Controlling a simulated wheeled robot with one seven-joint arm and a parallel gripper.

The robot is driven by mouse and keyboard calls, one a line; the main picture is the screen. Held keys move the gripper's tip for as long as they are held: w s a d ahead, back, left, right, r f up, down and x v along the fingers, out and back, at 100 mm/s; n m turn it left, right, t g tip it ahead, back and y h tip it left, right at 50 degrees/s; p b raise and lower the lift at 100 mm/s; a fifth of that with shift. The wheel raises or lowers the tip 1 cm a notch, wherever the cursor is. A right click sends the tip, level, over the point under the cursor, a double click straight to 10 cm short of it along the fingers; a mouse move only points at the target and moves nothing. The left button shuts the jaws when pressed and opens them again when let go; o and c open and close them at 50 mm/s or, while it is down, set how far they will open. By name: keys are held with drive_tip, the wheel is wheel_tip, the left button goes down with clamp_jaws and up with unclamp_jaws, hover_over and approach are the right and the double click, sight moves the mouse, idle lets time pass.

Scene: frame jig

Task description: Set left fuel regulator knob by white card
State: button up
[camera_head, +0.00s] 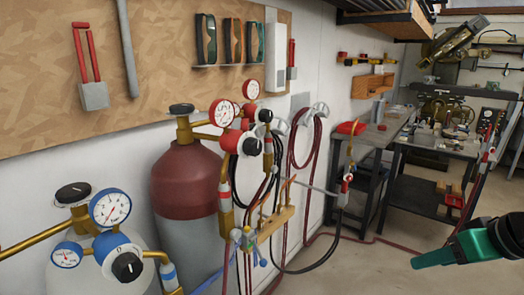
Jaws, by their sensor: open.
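A red fuel regulator (230,139) with white-faced gauges sits on the maroon cylinder (186,180). Its black knob (252,146) faces forward. Another small black knob (266,115) is just above and right of it. Any knob markings are too small to read. My gripper (452,252), teal and black, is at the lower right edge, partly cut off. It is open, well apart from the regulators, with nothing seen in it.
A blue regulator (112,245) with two gauges and a black knob stands on a pale cylinder at lower left. Hoses (304,140) hang on the wall and trail over the floor. A brass manifold (275,222) juts out centrally. Dark workbenches (370,135) stand behind.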

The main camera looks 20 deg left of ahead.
drive_tip(key=w+a+r+n+t+y, duration=0.1)
drive_tip(key=w+a+r+n+y, duration=0.15)
drive_tip(key=a, duration=0.55)
drive_tip(key=w+a+r+n+y, duration=0.1)
drive_tip(key=a+r+n+y, duration=0.25)
drive_tip(key=a, duration=0.45)
drive_tip(key=n+y, duration=0.3)
drive_tip(key=y, duration=0.4)
approach(258, 148)
drive_tip(key=x, duration=0.9)
drive_tip(key=shift+w+a, duration=0.1)
drive_tip(key=shift+a, duration=0.2)
drive_tip(key=shift+c, duration=0.2)
drive_tip(key=c, duration=1)
drive_tip(key=shift+d, duration=0.2)
drive_tip(key=shift+a+m, duration=0.1)
drive_tip(key=shift+m, duration=0.2)
